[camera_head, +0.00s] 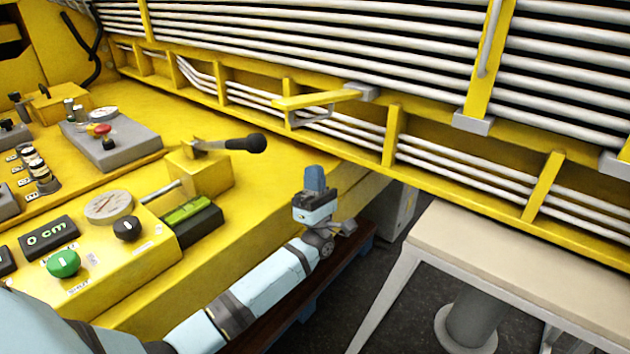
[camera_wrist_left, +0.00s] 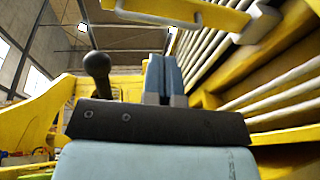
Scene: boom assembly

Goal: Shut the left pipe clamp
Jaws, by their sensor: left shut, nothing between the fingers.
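The left pipe clamp is a yellow arm (camera_head: 315,100) with a grey block (camera_head: 362,91) at its right end and a thin bracket beneath. It sticks out from the pipe rack, swung away from the pipes, so it stands open. In the left wrist view the yellow clamp arm (camera_wrist_left: 170,11) crosses the top edge. My left gripper (camera_head: 314,176) points up with its blue fingers shut and empty. In the head view it appears below the clamp, with a visible gap. The fingers (camera_wrist_left: 165,78) also show in the left wrist view. My right gripper is not in view.
A lever with a black knob (camera_head: 246,143) stands left of my left gripper on the yellow control console (camera_head: 270,185). White pipes (camera_head: 330,45) run along the rack behind. Another yellow clamp (camera_head: 490,62) lies upright across the pipes. A beige-topped table (camera_head: 530,255) stands at right.

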